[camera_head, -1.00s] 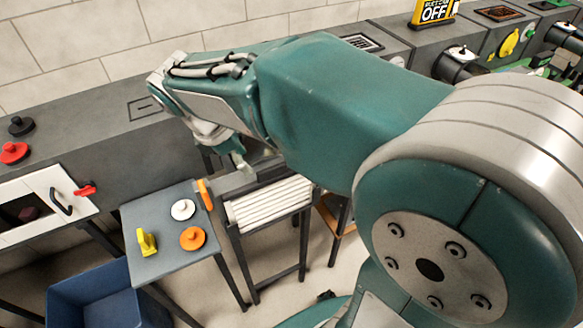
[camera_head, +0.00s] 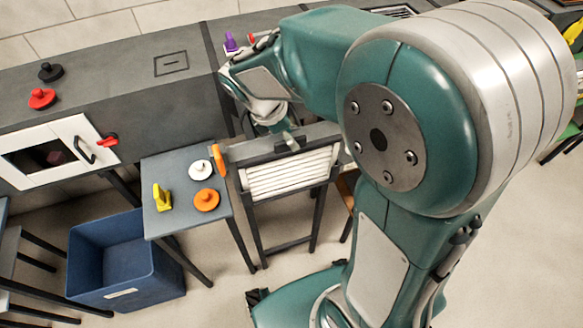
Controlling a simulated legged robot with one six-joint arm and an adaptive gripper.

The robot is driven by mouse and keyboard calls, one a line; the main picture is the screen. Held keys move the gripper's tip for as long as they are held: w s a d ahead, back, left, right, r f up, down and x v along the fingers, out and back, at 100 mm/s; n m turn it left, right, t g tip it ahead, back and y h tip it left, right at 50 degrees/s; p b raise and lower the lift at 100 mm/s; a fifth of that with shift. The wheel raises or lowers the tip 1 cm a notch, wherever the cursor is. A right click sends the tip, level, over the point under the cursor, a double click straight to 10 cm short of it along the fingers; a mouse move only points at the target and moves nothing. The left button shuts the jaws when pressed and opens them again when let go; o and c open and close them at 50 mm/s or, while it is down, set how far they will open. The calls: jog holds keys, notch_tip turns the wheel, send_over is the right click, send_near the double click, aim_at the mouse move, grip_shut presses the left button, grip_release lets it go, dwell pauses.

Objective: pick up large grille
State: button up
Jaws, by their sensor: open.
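A white slatted panel, apparently the large grille (camera_head: 290,175), rests tilted on a dark stand (camera_head: 250,218) in the head view. Its far edge is partly behind a dark grey bar. My gripper (camera_head: 288,141) hangs just above the far edge of the panel, at the end of my teal arm. It is open and holds nothing that I can see. The fingers are small and partly hidden by the wrist, so I cannot tell whether they touch the bar.
A small grey table (camera_head: 165,212) left of the stand bears a white knob (camera_head: 200,170), an orange knob (camera_head: 206,201) and a yellow handle (camera_head: 161,198). A blue bin (camera_head: 125,262) stands on the floor. A long grey duct (camera_head: 130,80) runs behind.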

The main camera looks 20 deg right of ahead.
jog(key=shift+x, duration=1.05)
jog(key=shift+a, duration=0.5)
jog(key=shift+c, duration=0.3)
jog(key=c, duration=0.6)
grip_shut()
jog(key=shift+d, duration=0.3)
jog(key=shift+a, duration=0.1)
notch_tip(320, 180, up, 38)
jog(key=shift+f, duration=0.1)
